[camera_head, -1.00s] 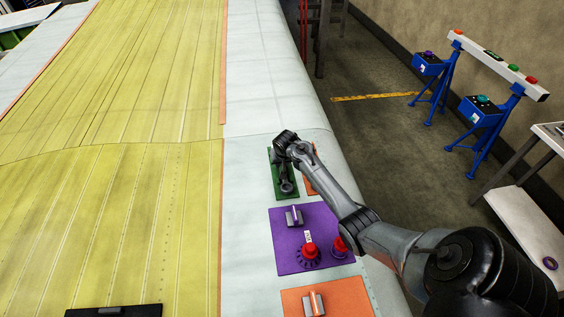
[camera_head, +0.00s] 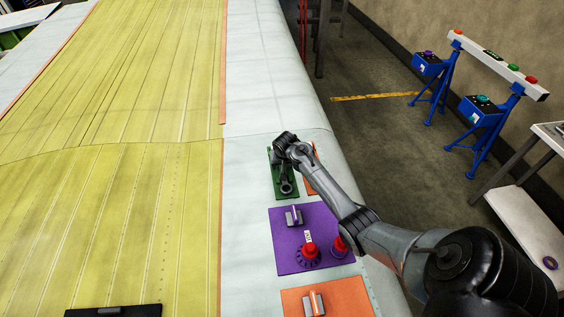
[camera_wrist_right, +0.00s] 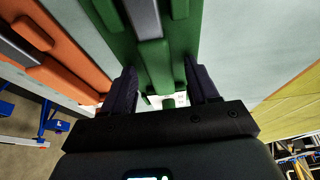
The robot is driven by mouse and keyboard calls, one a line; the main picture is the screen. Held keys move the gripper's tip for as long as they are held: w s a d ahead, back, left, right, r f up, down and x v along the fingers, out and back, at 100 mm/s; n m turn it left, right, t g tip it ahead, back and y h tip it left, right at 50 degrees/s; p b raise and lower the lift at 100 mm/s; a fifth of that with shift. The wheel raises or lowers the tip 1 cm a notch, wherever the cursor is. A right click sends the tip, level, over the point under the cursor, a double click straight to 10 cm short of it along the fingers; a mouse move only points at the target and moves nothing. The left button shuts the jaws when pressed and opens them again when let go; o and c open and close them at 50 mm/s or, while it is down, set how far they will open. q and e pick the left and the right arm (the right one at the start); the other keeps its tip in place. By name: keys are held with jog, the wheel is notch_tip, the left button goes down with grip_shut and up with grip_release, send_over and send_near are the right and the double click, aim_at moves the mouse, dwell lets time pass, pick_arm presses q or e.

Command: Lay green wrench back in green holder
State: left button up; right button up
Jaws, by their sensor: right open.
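The green holder (camera_head: 275,184) lies on the pale wing skin right of the yellow panels, partly covered by my right arm. My right gripper (camera_head: 286,187) is over it; in the right wrist view the two dark fingers (camera_wrist_right: 164,88) are apart with the green holder (camera_wrist_right: 156,62) beyond and between them. A grey strip (camera_wrist_right: 144,16) runs between raised green bars there; I cannot tell whether it is part of the holder or of a tool. I cannot make out the green wrench for certain. My left gripper is not in view.
A purple holder (camera_head: 284,251) with red knobs (camera_head: 309,250) lies nearer, and an orange holder (camera_head: 345,296) nearer still. Another orange holder (camera_wrist_right: 70,70) lies beside the green one. Blue stands (camera_head: 480,112) and a white table (camera_head: 530,225) are at the right.

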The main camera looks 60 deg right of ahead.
jog(key=v, duration=1.1)
jog(key=shift+b, duration=0.3)
